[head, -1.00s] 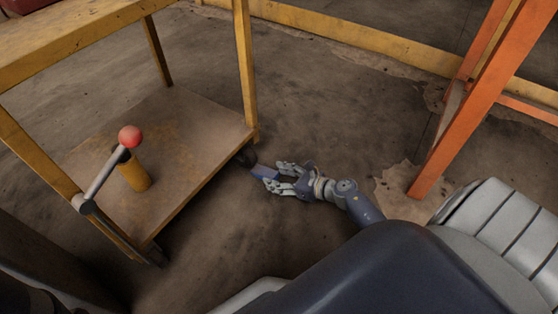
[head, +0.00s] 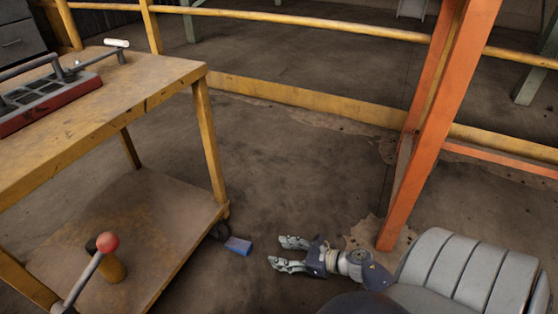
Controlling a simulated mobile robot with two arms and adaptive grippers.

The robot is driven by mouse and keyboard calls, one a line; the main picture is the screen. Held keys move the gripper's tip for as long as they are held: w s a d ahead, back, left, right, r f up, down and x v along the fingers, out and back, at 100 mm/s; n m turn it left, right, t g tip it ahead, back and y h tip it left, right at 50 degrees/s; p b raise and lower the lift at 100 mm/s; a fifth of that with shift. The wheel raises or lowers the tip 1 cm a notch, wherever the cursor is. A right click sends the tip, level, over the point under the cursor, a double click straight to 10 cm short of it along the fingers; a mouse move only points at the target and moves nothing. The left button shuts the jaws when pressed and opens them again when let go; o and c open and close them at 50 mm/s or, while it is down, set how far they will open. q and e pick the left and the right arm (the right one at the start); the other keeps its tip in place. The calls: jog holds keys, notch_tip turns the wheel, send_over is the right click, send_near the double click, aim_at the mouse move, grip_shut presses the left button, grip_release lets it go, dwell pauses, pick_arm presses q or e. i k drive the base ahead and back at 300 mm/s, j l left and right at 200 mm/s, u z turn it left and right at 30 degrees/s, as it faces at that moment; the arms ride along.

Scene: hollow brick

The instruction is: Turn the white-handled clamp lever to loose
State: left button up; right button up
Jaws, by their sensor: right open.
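The clamp lever's white handle (head: 117,43) shows at the far right part of the yellow table's top, on a short grey post. It lies roughly level, and it is too small to tell how far it is turned. My right gripper (head: 279,254) is open and empty, low on the right side of the table and well away from the lever. Its fingers point left. My left gripper is not in view.
A grey mould with a red base (head: 45,101) sits on the yellow table (head: 130,110). A red-knobbed lever (head: 107,242) rises by the lower shelf. A blue block (head: 237,246) lies near the caster.

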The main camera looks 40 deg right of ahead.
aim_at(117, 44)
jog(key=k+l, duration=0.3)
jog(key=k, duration=0.15)
jog(key=k+l, duration=0.3)
jog(key=k, duration=0.2)
